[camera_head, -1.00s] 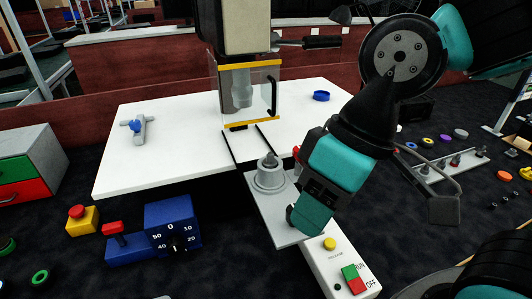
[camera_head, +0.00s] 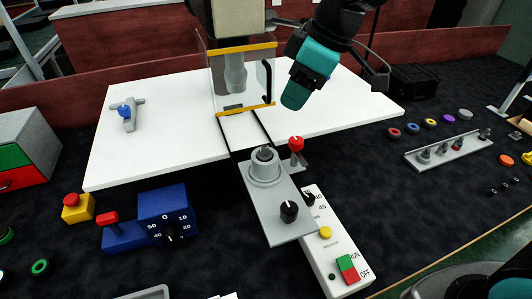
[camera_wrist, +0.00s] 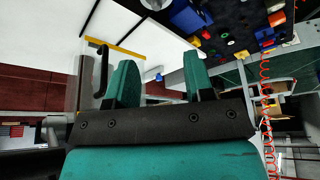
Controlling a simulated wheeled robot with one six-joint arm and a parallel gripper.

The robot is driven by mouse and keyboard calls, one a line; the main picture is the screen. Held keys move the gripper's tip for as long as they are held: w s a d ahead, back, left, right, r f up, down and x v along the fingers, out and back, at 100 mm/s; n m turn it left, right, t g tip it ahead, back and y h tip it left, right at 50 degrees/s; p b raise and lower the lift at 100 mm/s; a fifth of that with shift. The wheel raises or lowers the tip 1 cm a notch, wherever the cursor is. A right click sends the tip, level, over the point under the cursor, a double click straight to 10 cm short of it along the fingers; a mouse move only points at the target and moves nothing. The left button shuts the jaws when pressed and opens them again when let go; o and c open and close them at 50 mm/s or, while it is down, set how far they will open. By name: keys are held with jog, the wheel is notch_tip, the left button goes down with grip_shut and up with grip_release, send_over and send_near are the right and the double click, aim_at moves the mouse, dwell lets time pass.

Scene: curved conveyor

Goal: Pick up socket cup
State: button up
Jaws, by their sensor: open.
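My gripper (camera_head: 296,92) is open, raised to the right of the press with its teal fingers pointing down-left. In the wrist view, the fingers (camera_wrist: 160,78) are apart with nothing held between them. I cannot tell for sure which part is the socket cup. A grey round stepped holder (camera_head: 265,170) with a small part in its top stands on a grey plate (camera_head: 286,229), in front of the press and below my gripper. A grey T-shaped fitting with a blue part (camera_head: 127,115) lies on the white table's left side.
The press with its clear guard (camera_head: 240,85) stands at mid table. A red-knobbed lever (camera_head: 296,145) and black knob (camera_head: 289,211) are by the plate. A white control box (camera_head: 325,232), blue timer box (camera_head: 168,213) and grey rack (camera_head: 448,150) surround the table. The white table (camera_head: 175,150) is mostly clear.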

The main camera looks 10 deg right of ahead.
jog(key=p, duration=0.2)
send_over(266, 146)
jog(key=s+d, duration=0.2)
jog(key=f, duration=0.8)
jog(key=shift+w+a+f, duration=0.2)
jog(key=shift+w+f, duration=0.05)
jog(key=shift+f, duration=0.1)
jog(key=shift+w+d+p+x, duration=0.15)
jog(key=shift+p+x, duration=0.3)
jog(key=shift+x, duration=0.9)
jog(key=shift+w+d+p+x, duration=0.15)
jog(key=shift+p+x, duration=0.3)
jog(key=shift+x, duration=0.95)
grip_shut()
